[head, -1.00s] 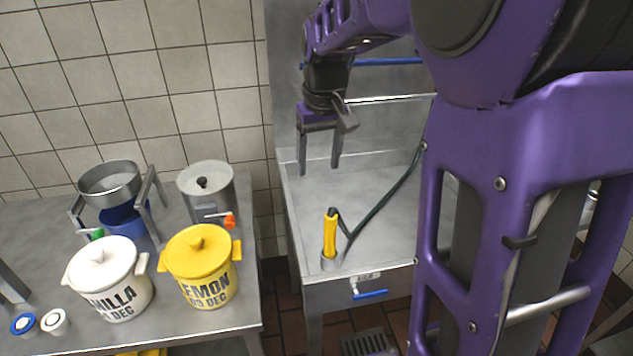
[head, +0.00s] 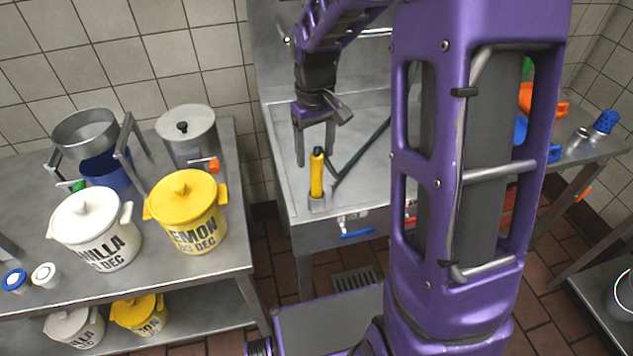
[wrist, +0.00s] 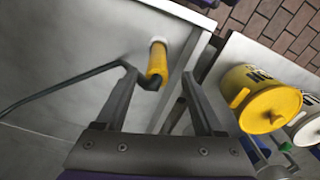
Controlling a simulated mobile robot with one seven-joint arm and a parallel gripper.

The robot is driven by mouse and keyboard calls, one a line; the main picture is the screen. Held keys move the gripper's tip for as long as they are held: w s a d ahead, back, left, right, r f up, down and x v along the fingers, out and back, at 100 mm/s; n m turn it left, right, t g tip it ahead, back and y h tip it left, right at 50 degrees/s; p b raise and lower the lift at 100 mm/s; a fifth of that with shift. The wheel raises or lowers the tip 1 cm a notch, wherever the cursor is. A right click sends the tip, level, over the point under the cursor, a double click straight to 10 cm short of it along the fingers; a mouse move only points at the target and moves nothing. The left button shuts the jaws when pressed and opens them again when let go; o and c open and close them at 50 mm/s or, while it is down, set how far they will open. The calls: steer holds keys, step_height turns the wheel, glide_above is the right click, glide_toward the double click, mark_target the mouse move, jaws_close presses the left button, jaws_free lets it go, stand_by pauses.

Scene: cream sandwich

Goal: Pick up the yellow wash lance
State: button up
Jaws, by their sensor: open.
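The yellow wash lance (head: 317,176) stands upright in a small grey holder (head: 317,203) at the front left corner of the metal sink table (head: 350,220). A dark hose runs from its top toward the back. My gripper (head: 315,160) points down with its two fingers apart, close to the lance in the head view. In the wrist view the lance (wrist: 158,62) lies ahead, between the lines of the open fingers (wrist: 160,85), with the hose crossing to the left. Nothing is held. I cannot tell whether a finger touches the lance.
A lemon pot (head: 187,212) and a vanilla pot (head: 94,230) stand on the left table, with a steel canister (head: 188,135) behind. A gap separates that table from the sink table. The tiled wall is behind, and a blue-handled tap (head: 357,233) is at the front.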

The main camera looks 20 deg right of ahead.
mark_target(317, 167)
steer(key=f, duration=0.5)
steer(key=shift+w+d+f+b, duration=0.1)
steer(key=shift+d+f+b, duration=0.1)
steer(key=shift+b, duration=0.1)
steer(key=shift+r, duration=0.1)
jaws_close()
